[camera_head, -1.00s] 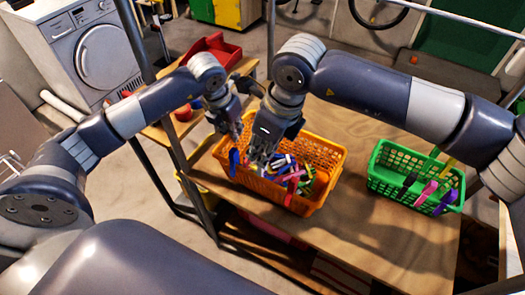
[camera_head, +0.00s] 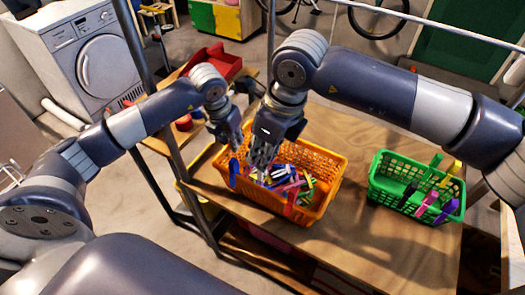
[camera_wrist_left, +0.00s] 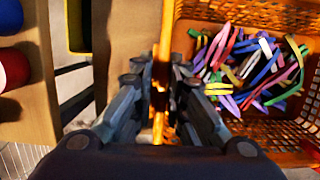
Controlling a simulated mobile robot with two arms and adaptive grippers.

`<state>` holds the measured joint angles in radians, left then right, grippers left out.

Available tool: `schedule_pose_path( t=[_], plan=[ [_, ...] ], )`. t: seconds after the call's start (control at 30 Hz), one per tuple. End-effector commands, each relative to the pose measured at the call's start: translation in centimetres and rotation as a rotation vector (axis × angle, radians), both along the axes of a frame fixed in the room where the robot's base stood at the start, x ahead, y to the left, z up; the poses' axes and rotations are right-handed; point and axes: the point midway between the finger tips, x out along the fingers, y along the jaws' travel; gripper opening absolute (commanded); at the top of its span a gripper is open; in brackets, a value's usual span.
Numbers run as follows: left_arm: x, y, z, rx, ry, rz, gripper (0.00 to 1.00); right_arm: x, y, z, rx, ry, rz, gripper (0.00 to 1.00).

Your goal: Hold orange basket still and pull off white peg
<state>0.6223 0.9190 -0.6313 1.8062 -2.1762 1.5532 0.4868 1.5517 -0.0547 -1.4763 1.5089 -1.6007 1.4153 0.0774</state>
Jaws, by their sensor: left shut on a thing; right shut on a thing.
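The orange basket (camera_head: 325,172) stands on the wooden table, full of several coloured pegs (camera_head: 290,180). It also shows in the left wrist view (camera_wrist_left: 285,140). My left gripper (camera_head: 235,145) is shut on the basket's left rim; the rim runs between its fingers in the left wrist view (camera_wrist_left: 161,80). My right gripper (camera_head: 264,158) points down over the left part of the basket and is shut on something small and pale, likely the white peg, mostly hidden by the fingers.
A green basket (camera_head: 385,190) with black, pink, purple, yellow and green pegs on its rim stands at the right of the table. Bare wood (camera_head: 345,235) lies between the baskets. A red tray (camera_head: 215,60) is behind my left arm. A dark upright post (camera_head: 190,190) stands at the left.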

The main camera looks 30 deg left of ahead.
Motion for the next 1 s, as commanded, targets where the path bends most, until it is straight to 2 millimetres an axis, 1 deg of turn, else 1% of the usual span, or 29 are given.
schedule_pose_path(
  t=[0.2,0.23,0.27,0.3,0.63,0.73,0.87,1.0],
  plan=[
    [-0.1,0.0,-0.1,0.002,0.002,0.000,0.00,0.0,0.0,0.0,0.000,0.000,0.000,0.00],
    [-0.1,0.0,-0.1,0.002,0.002,0.000,0.20,0.0,0.0,0.0,0.000,0.000,0.000,0.00],
    [-0.1,0.0,-0.1,0.002,0.002,0.000,0.27,0.0,0.0,0.0,0.000,0.000,0.000,0.00],
    [0.0,0.0,-0.1,0.001,0.002,-0.001,0.36,0.0,0.0,0.0,0.000,0.000,0.000,0.00],
    [0.0,0.0,0.0,0.001,0.000,0.000,0.36,0.0,0.0,0.0,0.000,0.000,0.000,0.00],
    [-0.1,0.0,0.6,0.001,-0.003,-0.001,0.36,0.0,0.0,0.0,0.000,0.000,0.000,0.00],
    [-0.5,0.1,2.5,0.002,-0.004,0.000,0.36,0.0,0.0,0.0,0.000,0.000,0.000,0.00],
    [-1.2,0.2,5.5,0.002,-0.005,0.000,0.36,0.0,0.0,0.0,0.000,0.000,0.000,0.00]
  ],
)
